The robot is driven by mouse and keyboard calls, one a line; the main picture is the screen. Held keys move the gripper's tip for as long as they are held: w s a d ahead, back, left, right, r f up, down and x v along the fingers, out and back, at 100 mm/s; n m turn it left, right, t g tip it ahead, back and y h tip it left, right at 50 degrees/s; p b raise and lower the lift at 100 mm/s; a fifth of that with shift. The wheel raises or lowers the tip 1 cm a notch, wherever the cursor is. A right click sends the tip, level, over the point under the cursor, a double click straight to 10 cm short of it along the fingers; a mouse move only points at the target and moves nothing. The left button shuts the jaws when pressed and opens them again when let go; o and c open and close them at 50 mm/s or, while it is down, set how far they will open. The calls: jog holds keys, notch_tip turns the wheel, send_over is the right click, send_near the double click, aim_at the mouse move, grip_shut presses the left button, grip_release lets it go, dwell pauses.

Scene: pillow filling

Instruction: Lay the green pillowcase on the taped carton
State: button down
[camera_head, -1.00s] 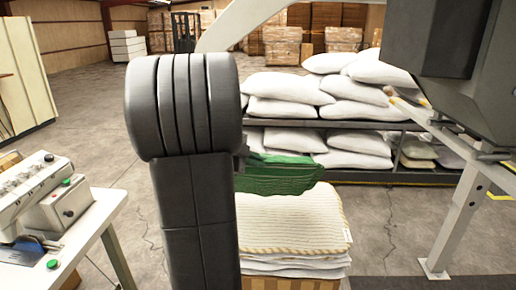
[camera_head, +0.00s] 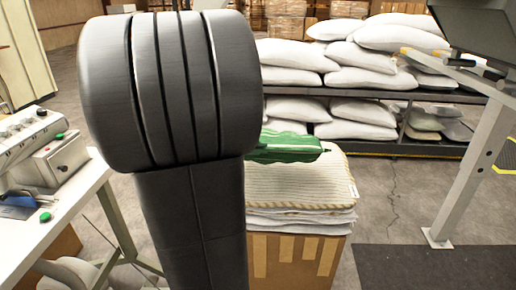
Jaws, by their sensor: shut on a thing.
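The green pillowcase (camera_head: 287,148) shows to the right of my arm, over the back of a pile of cream pillowcases (camera_head: 300,182). It is bunched at the left and narrows to a tip on the right. I cannot tell whether it touches the pile. The taped carton (camera_head: 297,262), brown with pale tape strips, stands under the pile. My gripper is hidden behind my dark arm, which also covers the left part of the green pillowcase and of the carton.
A rack (camera_head: 430,92) with white pillows (camera_head: 350,118) on two levels stands behind. A table (camera_head: 88,190) with a machine (camera_head: 45,150) is at the left. A metal post (camera_head: 470,170) stands at the right, near a dark mat (camera_head: 430,268). Open floor lies between carton and post.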

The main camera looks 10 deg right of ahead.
jog(key=s+f+m+t+h+b, duration=0.1)
jog(key=s+f+m+b, duration=0.1)
jog(key=f+b, duration=0.8)
jog(key=s+a+f+m+t+h+b, duration=0.1)
jog(key=s+f+h+b, duration=0.1)
jog(key=f+b, duration=0.8)
jog(key=s+b, duration=0.1)
jog(key=b, duration=0.6)
jog(key=shift+s+a+f+m+t, duration=0.2)
jog(key=shift+s+a+m+t, duration=0.1)
jog(key=shift+m+t, duration=0.1)
jog(key=c, duration=0.8)
grip_release()
jog(key=shift+o, duration=0.2)
jog(key=shift+a, duration=0.1)
jog(key=v, duration=0.9)
